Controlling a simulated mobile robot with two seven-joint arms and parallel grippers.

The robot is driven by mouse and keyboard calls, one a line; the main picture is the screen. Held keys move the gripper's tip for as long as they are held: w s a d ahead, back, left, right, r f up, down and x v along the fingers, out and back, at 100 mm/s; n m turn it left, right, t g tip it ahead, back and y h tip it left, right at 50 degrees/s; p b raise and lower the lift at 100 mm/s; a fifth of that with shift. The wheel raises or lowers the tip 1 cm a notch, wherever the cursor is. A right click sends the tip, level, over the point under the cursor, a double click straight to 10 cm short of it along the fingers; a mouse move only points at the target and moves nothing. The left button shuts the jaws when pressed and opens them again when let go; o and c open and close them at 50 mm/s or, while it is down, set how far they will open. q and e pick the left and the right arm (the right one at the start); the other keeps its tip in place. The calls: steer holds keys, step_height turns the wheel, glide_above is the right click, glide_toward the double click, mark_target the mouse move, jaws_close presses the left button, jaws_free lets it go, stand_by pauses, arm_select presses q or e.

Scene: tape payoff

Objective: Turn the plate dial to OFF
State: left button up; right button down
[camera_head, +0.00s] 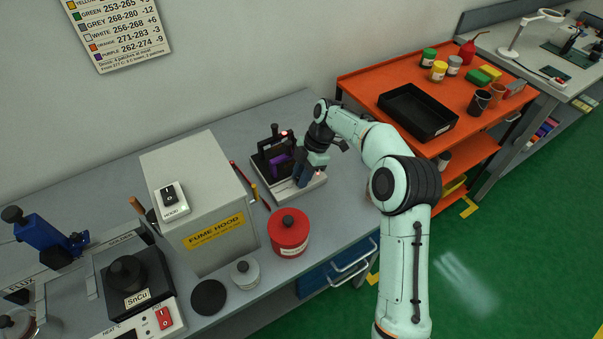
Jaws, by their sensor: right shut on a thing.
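A low device with a pale base (312,190), a dark top and a black upright frame stands at the back of the grey bench, right of the fume hood box. A purple piece (279,163) sits inside the frame. My right gripper (302,181) reaches down over the right front part of this base. It is shut at the front edge, where the plate dial would be. Its fingers hide the dial, so I cannot read its setting. My left gripper is not in view.
The fume hood (208,190) stands close left of the device. A red lidded tin (288,236), a small grey tin (245,274) and a black disc (208,297) lie in front. An orange cart (358,83) stands to the right.

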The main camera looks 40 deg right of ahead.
steer(key=c, duration=0.9)
jaws_free()
steer(key=shift+s, duration=0.1)
steer(key=shift+r, duration=0.15)
